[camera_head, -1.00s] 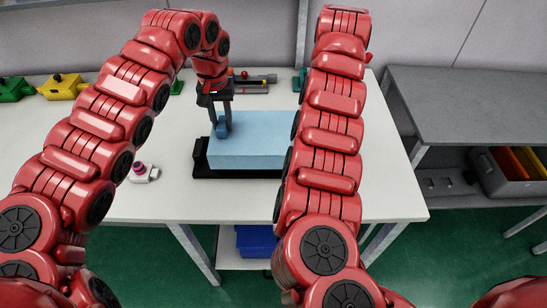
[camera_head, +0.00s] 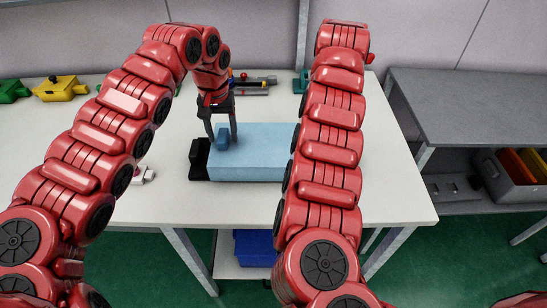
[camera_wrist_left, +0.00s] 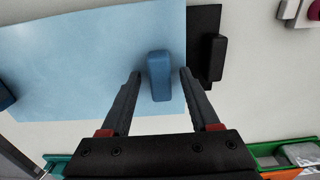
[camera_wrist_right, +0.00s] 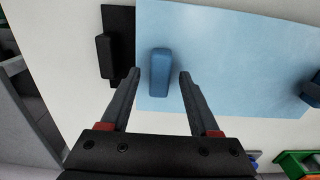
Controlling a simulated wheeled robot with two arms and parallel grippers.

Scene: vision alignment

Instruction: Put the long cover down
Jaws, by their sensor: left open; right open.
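The long cover (camera_head: 258,155) is a light blue block with a darker blue handle (camera_head: 223,136) near each end. It lies over a black base (camera_head: 199,165), whose left end shows in the head view. My left gripper (camera_head: 221,138) is open, its fingers apart around the left handle; the left wrist view shows this handle (camera_wrist_left: 160,75) between the fingertips without visible contact. My right gripper (camera_wrist_right: 160,75) is open, with the other handle (camera_wrist_right: 160,68) between its fingertips. In the head view my right arm hides the right gripper and much of the cover's right part.
A small white part (camera_head: 143,175) is partly behind my left arm. Yellow (camera_head: 62,88) and green (camera_head: 12,90) pieces stand at the back left; tools (camera_head: 252,84) lie behind the cover. A grey table (camera_head: 470,110) stands at the right. The white table's front (camera_head: 225,205) is clear.

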